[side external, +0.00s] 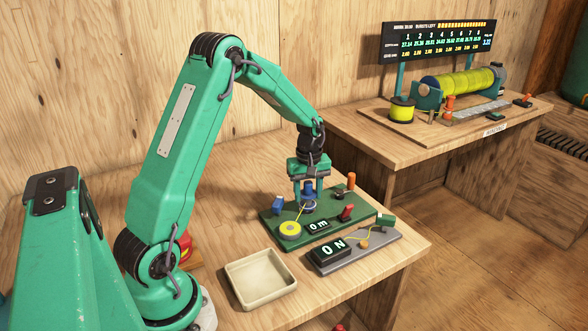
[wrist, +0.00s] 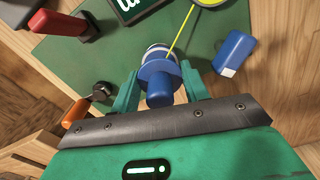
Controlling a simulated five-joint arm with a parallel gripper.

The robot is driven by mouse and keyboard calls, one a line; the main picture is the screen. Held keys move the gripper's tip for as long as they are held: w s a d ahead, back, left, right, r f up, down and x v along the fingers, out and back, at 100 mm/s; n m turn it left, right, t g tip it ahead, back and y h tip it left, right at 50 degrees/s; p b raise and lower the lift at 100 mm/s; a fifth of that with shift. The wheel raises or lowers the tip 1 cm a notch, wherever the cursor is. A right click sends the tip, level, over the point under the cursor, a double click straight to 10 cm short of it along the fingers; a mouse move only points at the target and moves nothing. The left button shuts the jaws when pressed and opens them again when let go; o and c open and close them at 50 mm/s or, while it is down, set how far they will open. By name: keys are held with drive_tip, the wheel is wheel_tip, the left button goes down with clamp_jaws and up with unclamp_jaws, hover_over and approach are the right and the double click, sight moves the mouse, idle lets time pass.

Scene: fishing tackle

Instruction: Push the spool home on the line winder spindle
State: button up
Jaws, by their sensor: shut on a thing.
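The line winder (side external: 325,222) is a green base board on the table; its green board also fills much of the wrist view (wrist: 85,60). The spool (wrist: 157,82) is blue with a pale band below its flange, and stands on the board between my fingers. My gripper (side external: 309,203) points down over the back of the board, with a finger on each side of the spool. It is shut on it. A thin yellow line runs from a yellow disc (side external: 290,230) to the spool. The spindle is hidden by the spool, so I cannot tell how far down it sits.
On the board are a blue block (wrist: 235,52), an orange-handled crank (side external: 350,182), a red lever (side external: 347,212) and a "0m" display (side external: 318,226). An "ON" panel (side external: 330,253) and an empty cream tray (side external: 261,299) lie in front. Another bench (side external: 350,130) holds a larger winder.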

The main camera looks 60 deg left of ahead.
drive_tip(key=shift+f, duration=0.7)
drive_tip(key=o, duration=1.1)
drive_tip(key=shift+c, duration=0.2)
drive_tip(key=shift+r, duration=0.15)
drive_tip(key=shift+r, duration=3.75)
drive_tip(key=shift+d+r, duration=0.1)
